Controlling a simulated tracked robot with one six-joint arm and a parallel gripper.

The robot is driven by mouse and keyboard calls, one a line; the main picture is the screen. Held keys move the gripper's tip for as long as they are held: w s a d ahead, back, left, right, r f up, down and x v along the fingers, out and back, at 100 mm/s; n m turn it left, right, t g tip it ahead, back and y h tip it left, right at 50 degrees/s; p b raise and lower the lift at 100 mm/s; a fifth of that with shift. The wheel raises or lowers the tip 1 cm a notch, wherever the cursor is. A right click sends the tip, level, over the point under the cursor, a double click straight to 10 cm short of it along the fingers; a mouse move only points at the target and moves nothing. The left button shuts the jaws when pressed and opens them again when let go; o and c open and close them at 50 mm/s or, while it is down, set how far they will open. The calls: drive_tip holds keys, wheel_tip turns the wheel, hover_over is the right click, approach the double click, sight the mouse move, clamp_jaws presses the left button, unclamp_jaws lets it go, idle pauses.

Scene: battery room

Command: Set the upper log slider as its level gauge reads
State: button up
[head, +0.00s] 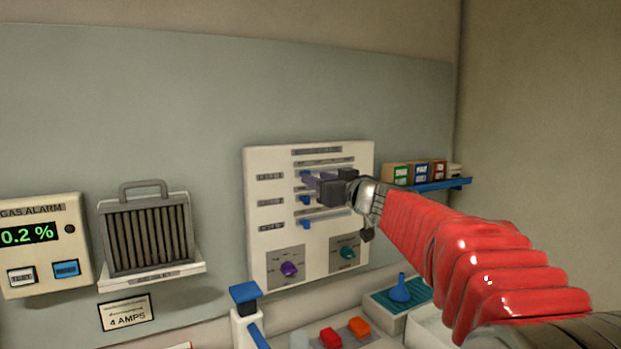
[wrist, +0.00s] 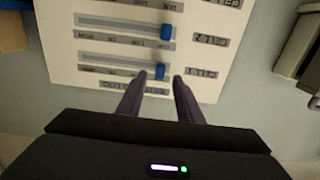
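The white log panel (head: 309,151) hangs on the wall with several slider rows, each with a blue knob. In the wrist view the panel appears upside down. There the upper slider's blue knob (wrist: 160,72) is near the right end of its grey track (wrist: 110,60). My gripper (wrist: 160,77) is open, its two purple fingers apart, with the tips on either side of this knob; contact is not clear. In the head view my gripper (head: 309,181) covers part of the upper rows. The scale labels are too blurred to read. I cannot identify a level gauge.
The second slider's blue knob (wrist: 166,32) is close by. Below the sliders are a purple dial (head: 289,269) and a green dial (head: 348,253). A gas alarm (head: 40,240) and ribbed unit (head: 148,232) are left; a blue shelf (head: 440,185) holds boxes right.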

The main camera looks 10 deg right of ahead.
drive_tip(key=shift+x, duration=1.85)
drive_tip(key=shift+c, duration=0.5)
clamp_jaws()
